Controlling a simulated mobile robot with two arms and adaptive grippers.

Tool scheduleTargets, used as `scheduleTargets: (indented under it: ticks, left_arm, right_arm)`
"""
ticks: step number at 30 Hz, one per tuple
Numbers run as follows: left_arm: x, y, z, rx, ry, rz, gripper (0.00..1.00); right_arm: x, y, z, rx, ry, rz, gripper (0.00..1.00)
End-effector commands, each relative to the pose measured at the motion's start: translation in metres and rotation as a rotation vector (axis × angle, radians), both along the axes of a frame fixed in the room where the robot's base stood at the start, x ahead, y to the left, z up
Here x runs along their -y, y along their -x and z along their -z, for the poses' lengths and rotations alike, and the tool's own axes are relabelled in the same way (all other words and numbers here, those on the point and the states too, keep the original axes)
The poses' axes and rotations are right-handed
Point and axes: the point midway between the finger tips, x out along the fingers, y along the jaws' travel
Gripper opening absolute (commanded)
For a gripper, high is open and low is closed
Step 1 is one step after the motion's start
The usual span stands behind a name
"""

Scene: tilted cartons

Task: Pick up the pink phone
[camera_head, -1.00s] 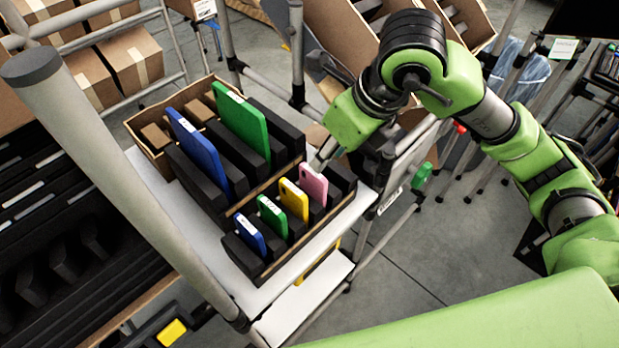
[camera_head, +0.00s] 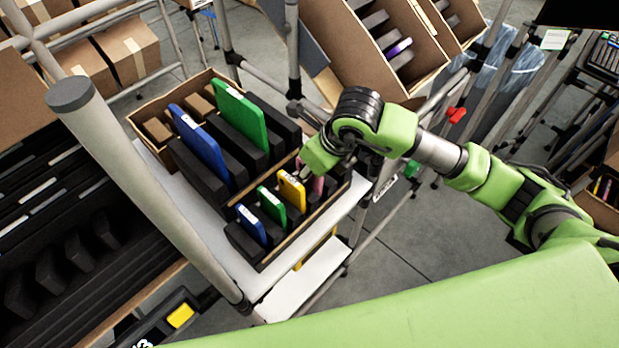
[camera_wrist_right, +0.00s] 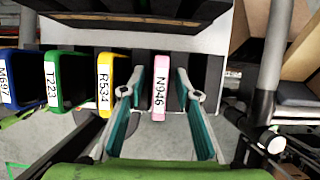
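The pink phone (camera_wrist_right: 160,88), labelled N946, stands upright in a slot of the small black rack. It is mostly hidden by my right arm in the head view, with a bit of pink (camera_head: 318,187) showing. My right gripper (camera_wrist_right: 160,152) is open, with one finger on each side of the pink phone in the right wrist view. A gap shows between the phone and the fingers there. In the head view the right gripper (camera_head: 318,176) is over the right end of the rack. My left gripper is not in view.
Beside the pink phone stand a yellow phone (camera_head: 291,190), a green phone (camera_head: 271,206) and a blue phone (camera_head: 250,226). Behind them, a large blue tablet (camera_head: 198,142) and a green tablet (camera_head: 240,115) stand in a larger rack. A grey pole (camera_head: 150,190) rises at the left.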

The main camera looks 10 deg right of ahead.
Motion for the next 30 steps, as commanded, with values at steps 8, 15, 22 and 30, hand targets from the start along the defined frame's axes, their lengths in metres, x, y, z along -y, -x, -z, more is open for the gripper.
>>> scheduleTargets:
  ticks: [8,15,22,30]
  left_arm:
    - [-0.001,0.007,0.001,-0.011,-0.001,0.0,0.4]
    - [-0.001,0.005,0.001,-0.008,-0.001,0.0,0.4]
    - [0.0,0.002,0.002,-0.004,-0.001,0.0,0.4]
    - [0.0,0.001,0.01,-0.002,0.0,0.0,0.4]
  right_arm:
    - [0.0,0.0,0.0,-0.001,-0.001,0.0,0.04]
    - [0.0,0.0,0.0,0.001,-0.001,0.0,0.0]
    - [0.0,0.0,-0.003,0.001,-0.001,0.0,0.0]
    - [0.0,-0.001,-0.032,0.006,-0.001,0.0,0.0]
